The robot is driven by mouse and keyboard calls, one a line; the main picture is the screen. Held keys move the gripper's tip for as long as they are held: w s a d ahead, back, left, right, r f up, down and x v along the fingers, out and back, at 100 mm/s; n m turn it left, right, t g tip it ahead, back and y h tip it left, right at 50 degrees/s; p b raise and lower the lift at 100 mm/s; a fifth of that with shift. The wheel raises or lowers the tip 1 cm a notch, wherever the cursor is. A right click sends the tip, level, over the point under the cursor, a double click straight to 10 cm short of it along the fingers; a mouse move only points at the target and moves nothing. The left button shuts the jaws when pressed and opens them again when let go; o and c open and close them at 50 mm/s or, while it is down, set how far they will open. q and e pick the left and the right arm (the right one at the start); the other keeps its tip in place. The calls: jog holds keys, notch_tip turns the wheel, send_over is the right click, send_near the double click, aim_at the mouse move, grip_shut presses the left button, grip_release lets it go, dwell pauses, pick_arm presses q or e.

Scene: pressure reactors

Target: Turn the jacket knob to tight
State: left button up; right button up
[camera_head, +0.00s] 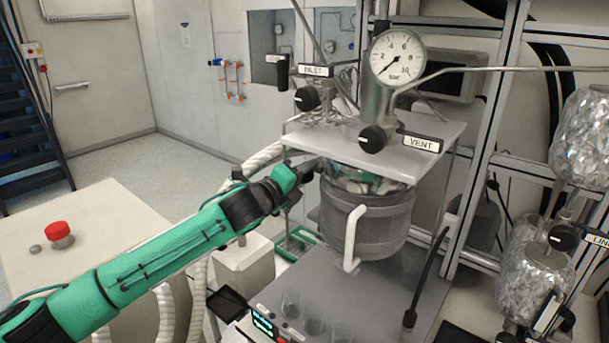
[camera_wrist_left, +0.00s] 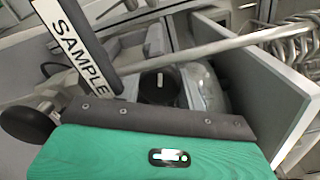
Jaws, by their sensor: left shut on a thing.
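My left gripper (camera_head: 308,168) reaches in from the left, to the left side of the reactor vessel (camera_head: 368,220), just under its top plate. It is shut on a black knob, taken to be the jacket knob, which the gripper and plate hide in the head view. In the left wrist view a round black knob (camera_wrist_left: 158,87) with a short, near-upright white mark shows just beyond the dark edge of my left gripper's body. The fingertips are hidden there. No jacket label or tight mark can be read. My right gripper is not in view.
A SAMPLE label (camera_wrist_left: 80,45) and another black knob (camera_wrist_left: 28,122) are close by on the left in the wrist view. The INLET knob (camera_head: 307,98), VENT knob (camera_head: 373,138) and gauge (camera_head: 397,57) stand above. Glass beakers (camera_head: 313,318) stand below.

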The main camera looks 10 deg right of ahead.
pick_arm(q)
jog(key=o, duration=1)
jog(key=shift+c, duration=0.2)
jog(key=b+v, duration=0.5)
jog(key=v, duration=0.9)
